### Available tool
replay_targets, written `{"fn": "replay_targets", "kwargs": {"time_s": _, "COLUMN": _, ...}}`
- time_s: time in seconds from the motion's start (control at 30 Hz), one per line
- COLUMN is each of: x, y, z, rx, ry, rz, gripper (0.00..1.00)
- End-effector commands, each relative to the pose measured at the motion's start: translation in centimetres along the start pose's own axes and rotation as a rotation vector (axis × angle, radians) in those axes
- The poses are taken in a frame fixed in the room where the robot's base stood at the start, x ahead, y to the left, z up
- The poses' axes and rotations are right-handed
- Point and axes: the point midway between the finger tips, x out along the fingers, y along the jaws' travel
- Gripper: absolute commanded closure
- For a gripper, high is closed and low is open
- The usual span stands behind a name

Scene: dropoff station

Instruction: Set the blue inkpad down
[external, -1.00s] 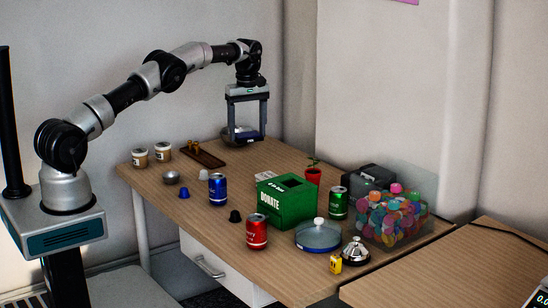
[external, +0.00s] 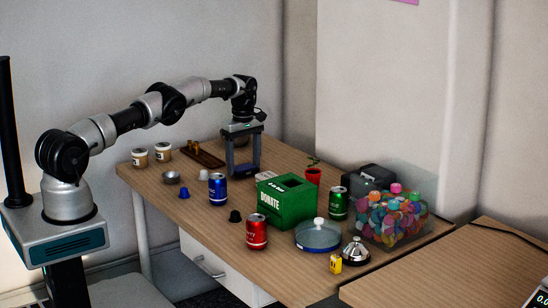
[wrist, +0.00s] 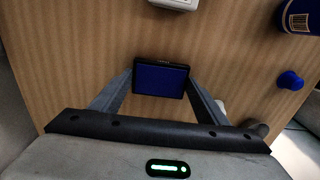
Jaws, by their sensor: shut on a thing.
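The blue inkpad (wrist: 160,80) is a dark, shallow rectangular case with a blue face, seen from above in the wrist view. My gripper (wrist: 160,76) is shut on it, one finger at each short side. In the external view my gripper (external: 243,174) points down low over the desk, left of the green donation box. The inkpad (external: 242,171) shows there as a dark strip between the fingertips. It is at or just above the desk top (external: 290,159); I cannot tell whether it touches.
The donation box (external: 288,201) and a white device (wrist: 174,3) are nearby. A blue can (external: 217,189), blue cup (external: 184,193), white cup (external: 204,175) and metal bowl (external: 171,178) stand left of my gripper. A brown tray (external: 203,155) lies behind. Bare wood surrounds the inkpad.

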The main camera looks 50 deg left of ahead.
Motion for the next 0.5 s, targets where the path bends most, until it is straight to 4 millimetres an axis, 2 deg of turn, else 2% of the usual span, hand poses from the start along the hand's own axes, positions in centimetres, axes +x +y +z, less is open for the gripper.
{"fn": "replay_targets", "kwargs": {"time_s": 0.07, "x": 0.65, "y": 0.0, "z": 0.01, "rx": 0.001, "ry": 0.0, "rz": 0.0, "gripper": 0.56}}
{"fn": "replay_targets", "kwargs": {"time_s": 0.43, "x": 1.1, "y": 0.02, "z": 0.02, "rx": 0.0, "ry": 0.0, "rz": 0.001, "gripper": 0.56}}
{"fn": "replay_targets", "kwargs": {"time_s": 0.47, "x": 0.95, "y": 0.02, "z": 0.02, "rx": 0.0, "ry": 0.0, "rz": 0.001, "gripper": 0.27}}
{"fn": "replay_targets", "kwargs": {"time_s": 0.5, "x": 0.93, "y": 0.02, "z": 0.02, "rx": 0.0, "ry": 0.0, "rz": 0.001, "gripper": 0.2}}
